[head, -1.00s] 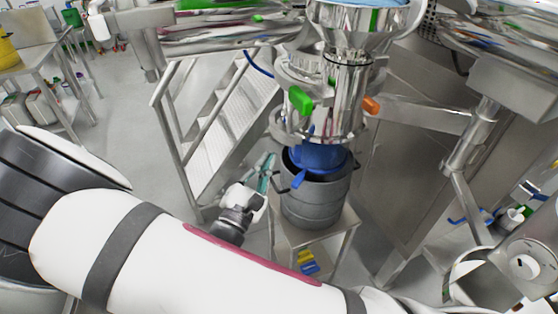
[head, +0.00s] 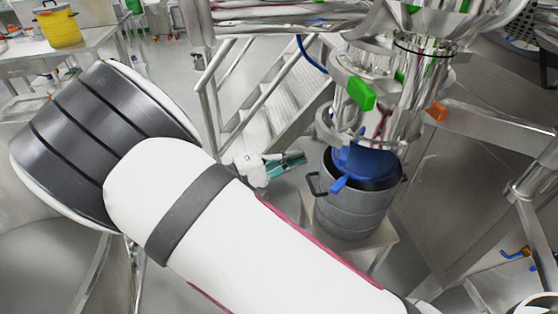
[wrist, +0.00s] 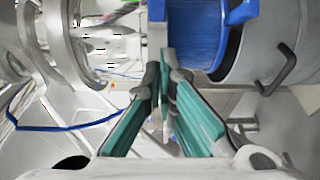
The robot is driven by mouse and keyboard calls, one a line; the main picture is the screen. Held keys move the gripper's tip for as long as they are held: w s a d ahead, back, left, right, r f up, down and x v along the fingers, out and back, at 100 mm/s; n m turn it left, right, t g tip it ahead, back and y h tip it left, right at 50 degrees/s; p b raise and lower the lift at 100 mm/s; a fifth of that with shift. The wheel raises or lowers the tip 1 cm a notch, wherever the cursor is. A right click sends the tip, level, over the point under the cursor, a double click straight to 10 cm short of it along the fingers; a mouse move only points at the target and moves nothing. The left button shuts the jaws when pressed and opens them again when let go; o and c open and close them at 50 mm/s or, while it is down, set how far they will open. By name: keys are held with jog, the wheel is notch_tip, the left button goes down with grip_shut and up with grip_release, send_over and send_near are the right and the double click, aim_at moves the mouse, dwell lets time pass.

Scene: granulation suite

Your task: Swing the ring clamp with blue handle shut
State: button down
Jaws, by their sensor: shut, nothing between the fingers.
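The blue handle (head: 341,183) shows in the head view at the front of a blue sleeve (head: 362,160), between the steel outlet and a grey drum. A blue handle (wrist: 243,11) also shows at the top of the wrist view, beside the blue sleeve (wrist: 195,38). I cannot clearly make out the clamp's ring or how far it stands open. My gripper (head: 302,157), with teal fingers, is left of the drum and apart from the handle.
The grey drum (head: 352,212) stands on a low steel stand (head: 385,238) and has a dark side handle. Steel steps (head: 262,115) stand behind my gripper.

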jog(key=d+p, duration=0.1)
jog(key=d, duration=0.5)
jog(key=shift+w+d+p, duration=0.25)
jog(key=shift+d+p, duration=0.05)
jog(key=shift+d, duration=0.1)
jog(key=s+d+p, duration=0.3)
jog(key=d+p, duration=0.3)
jog(key=d, duration=0.8)
